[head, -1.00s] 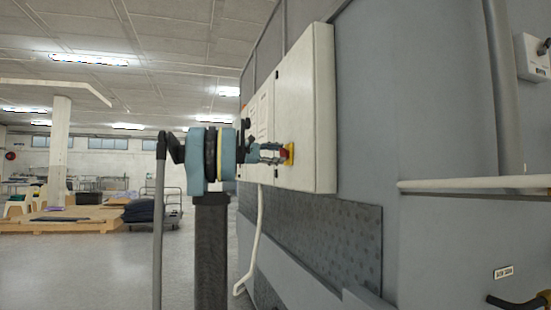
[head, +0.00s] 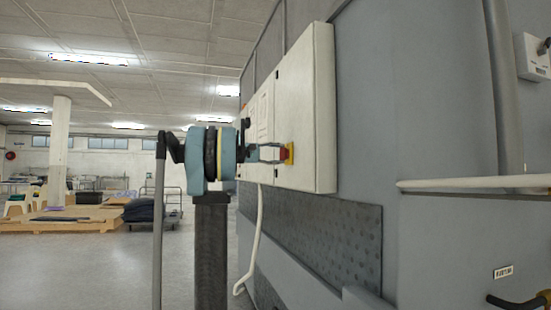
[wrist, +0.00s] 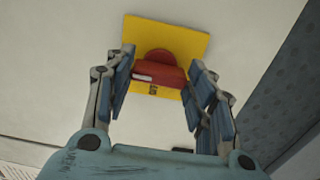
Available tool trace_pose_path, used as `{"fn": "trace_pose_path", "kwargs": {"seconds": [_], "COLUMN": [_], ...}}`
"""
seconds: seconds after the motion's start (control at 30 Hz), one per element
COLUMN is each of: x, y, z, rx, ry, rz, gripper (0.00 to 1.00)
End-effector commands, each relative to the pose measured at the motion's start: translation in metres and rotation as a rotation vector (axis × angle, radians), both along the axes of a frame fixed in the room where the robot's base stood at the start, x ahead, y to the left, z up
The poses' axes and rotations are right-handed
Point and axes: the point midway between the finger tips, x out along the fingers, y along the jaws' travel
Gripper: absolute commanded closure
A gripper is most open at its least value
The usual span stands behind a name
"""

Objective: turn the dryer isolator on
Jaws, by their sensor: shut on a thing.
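The dryer isolator is a red rotary knob (wrist: 160,69) on a square yellow plate (wrist: 170,35), fixed to a pale cabinet door. In the wrist view its grip bar lies roughly crosswise, slightly tilted, with a white mark near its left end. A small dark mark, too small to read, is on the plate below the knob. In the head view the yellow plate (head: 290,153) is seen nearly edge-on. My gripper (wrist: 158,80) has one finger on each side of the knob and is shut on it. The head view shows my gripper (head: 279,153) reaching straight to the knob.
The pale cabinet (head: 312,110) is mounted on a grey machine wall (head: 368,110). A white horizontal pipe (head: 470,184) sticks out at the right. A pale hose (head: 258,225) hangs below the cabinet. The floor (head: 90,275) at the left is open.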

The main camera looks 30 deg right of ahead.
Motion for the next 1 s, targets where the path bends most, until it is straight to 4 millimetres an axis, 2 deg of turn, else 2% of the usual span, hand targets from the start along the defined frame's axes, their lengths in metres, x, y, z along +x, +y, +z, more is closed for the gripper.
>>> {"fn": "trace_pose_path", "kwargs": {"seconds": [0.3, 0.33, 0.4, 0.77, 0.87, 1.0], "x": [-0.001, -0.001, -0.001, 0.0, 0.001, 0.006], "y": [0.0, 0.0, 0.0, 0.001, 0.006, 0.023], "z": [-0.003, -0.003, -0.003, -0.001, -0.001, -0.001], "rx": [0.005, 0.005, 0.005, 0.003, 0.003, 0.002], "ry": [-0.004, -0.004, -0.003, -0.002, -0.002, -0.001], "rz": [-0.003, -0.003, -0.003, -0.001, 0.0, 0.002], "gripper": [0.74, 0.46, 0.3, 0.3, 0.3, 0.3]}}
